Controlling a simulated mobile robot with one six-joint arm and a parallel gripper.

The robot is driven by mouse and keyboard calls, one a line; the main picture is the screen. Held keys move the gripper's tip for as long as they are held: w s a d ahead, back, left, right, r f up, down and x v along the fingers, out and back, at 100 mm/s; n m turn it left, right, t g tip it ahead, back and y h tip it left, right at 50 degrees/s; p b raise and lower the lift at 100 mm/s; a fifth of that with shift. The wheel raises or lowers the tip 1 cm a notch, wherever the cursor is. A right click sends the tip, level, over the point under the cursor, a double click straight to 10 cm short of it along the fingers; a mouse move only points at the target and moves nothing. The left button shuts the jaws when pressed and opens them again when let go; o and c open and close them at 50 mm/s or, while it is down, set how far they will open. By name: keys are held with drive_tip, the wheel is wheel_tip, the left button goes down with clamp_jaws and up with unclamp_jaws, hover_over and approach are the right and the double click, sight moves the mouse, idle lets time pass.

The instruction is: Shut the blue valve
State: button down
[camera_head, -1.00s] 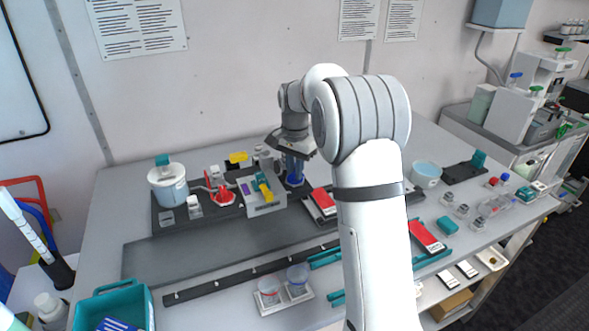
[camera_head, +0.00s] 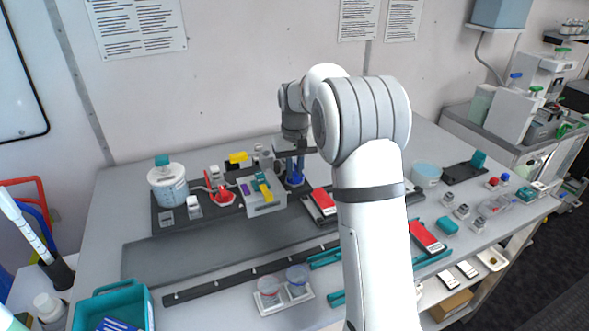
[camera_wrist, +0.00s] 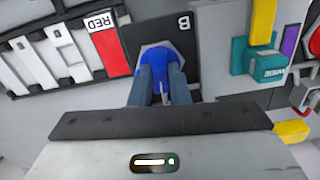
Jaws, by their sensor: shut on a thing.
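The blue valve (camera_head: 296,181) stands on the dark base panel at the back of the bench, right of the grey-white box with yellow and teal parts. In the wrist view the blue valve (camera_wrist: 166,58) sits on a pale hexagonal collar beside a label "B". My gripper (camera_head: 294,172) points down onto it from above. In the wrist view the two fingers of my gripper (camera_wrist: 161,82) are on either side of the blue handle and shut on it. The fingers hide part of the handle, so its exact angle is unclear.
A red valve (camera_head: 222,195) is to the left, and the box with a yellow lever (camera_head: 265,190) and teal part stands close by. A red-labelled block (camera_head: 321,202) lies close on the right. A white pot (camera_head: 168,185) stands at the far left of the panel.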

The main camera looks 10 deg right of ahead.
sight(295, 173)
drive_tip(key=shift+n, duration=0.6)
drive_tip(key=c, duration=1.4)
unclamp_jaws()
wheel_tip(295, 173, up, 7)
drive_tip(key=shift+r+b, duration=0.2)
drive_tip(key=shift+b, duration=0.3)
drive_tip(key=shift+r, duration=0.25)
drive_tip(key=shift+s, duration=0.1)
